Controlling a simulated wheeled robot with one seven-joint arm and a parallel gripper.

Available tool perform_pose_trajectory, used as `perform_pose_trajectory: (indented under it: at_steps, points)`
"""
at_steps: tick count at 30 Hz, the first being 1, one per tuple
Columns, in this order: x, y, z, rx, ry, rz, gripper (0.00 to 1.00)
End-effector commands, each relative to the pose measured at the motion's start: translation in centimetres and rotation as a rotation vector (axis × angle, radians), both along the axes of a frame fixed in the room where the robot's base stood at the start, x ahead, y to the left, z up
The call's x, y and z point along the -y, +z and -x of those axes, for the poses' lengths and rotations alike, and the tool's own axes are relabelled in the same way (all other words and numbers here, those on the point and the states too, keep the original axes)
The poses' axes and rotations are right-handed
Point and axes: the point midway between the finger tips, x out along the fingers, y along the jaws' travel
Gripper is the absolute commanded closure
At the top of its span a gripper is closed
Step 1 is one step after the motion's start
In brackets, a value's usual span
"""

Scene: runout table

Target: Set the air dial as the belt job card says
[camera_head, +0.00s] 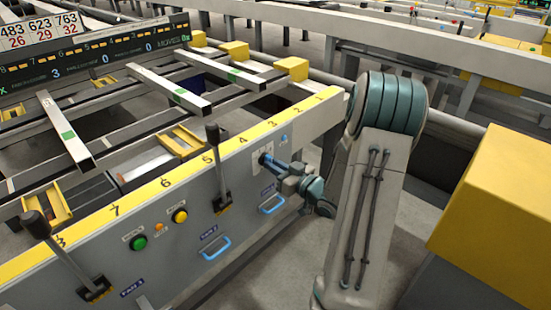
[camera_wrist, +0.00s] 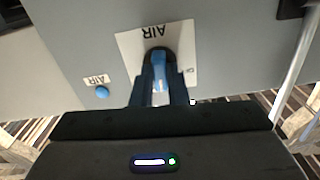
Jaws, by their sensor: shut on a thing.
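The air dial (camera_wrist: 159,58) is a dark round knob with a blue bar, on a white plate (camera_wrist: 130,45) marked AIR. The plate reads upside down in the wrist view. My gripper (camera_wrist: 160,82) has both fingers closed on the bar from either side. In the head view my gripper (camera_head: 276,164) meets the dial at the right part of the grey front panel. The fingers cover part of the dial and its scale, so its setting cannot be read. A white card (camera_head: 40,33) with black and red numbers stands at the top left; I cannot tell whether it is the belt job card.
A small blue button (camera_wrist: 102,92) labelled AIR sits beside the plate. The panel also has black levers (camera_head: 216,165), a green button (camera_head: 139,243), a yellow button (camera_head: 180,215) and blue handles (camera_head: 217,250). A yellow block (camera_head: 500,215) stands at the right.

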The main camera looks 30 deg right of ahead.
Motion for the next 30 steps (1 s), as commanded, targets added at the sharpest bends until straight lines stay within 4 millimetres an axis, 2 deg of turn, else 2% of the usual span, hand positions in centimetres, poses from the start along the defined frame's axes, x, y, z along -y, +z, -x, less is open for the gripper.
perform_pose_trajectory:
  at_steps: [18, 30]
  points:
    - [0.02, 0.36, 0.09, -0.201, -0.003, -0.547, 1.0]
    - [0.01, 0.18, 0.08, -0.294, -0.002, -0.807, 1.0]
